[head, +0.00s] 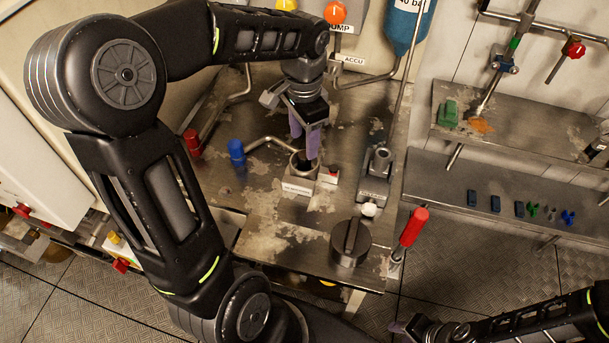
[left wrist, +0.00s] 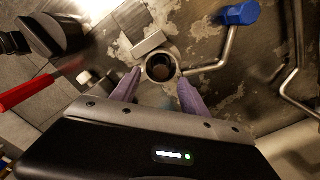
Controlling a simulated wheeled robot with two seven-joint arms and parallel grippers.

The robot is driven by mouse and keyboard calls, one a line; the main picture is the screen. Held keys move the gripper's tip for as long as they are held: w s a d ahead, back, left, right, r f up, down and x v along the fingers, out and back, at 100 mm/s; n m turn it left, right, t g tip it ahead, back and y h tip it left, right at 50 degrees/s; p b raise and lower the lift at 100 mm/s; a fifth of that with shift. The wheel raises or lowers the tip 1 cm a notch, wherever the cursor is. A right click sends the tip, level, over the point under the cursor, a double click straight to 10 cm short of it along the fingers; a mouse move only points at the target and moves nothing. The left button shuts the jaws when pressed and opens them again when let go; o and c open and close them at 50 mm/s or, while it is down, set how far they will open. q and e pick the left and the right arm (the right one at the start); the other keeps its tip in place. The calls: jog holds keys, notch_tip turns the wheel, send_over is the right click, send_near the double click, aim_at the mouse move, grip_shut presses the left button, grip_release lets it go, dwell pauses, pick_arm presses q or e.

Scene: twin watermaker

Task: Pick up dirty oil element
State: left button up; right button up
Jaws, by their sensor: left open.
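An open metal cylinder housing (head: 299,172) stands on the worn metal bench. It also shows in the left wrist view (left wrist: 160,66), with a dark brownish surface inside its round mouth. I cannot tell for certain whether that surface is the dirty oil element. My left gripper (head: 305,150) points down just over the housing, its purple fingers spread. In the left wrist view the open fingertips (left wrist: 157,78) flank the near side of the mouth, with nothing between them. My right gripper (head: 405,328) is at the bottom edge, partly cut off; its opening is unclear.
A dark round lid with a bar (head: 350,243) sits at the bench's front right. A red-handled lever (head: 412,228) stands beside it. A blue-handled pipe (head: 237,152) is left of the housing, and a metal fitting (head: 376,177) right. Shelves (head: 450,178) hold small parts.

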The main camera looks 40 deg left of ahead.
aim_at(304, 154)
pick_arm(q)
jog(key=shift+f, duration=0.1)
jog(key=f, duration=0.5)
jog(key=shift+w+a+p, duration=0.1)
jog(key=shift+w+p, duration=0.15)
jog(key=shift+p, duration=0.15)
jog(key=shift+c, duration=0.5)
grip_shut()
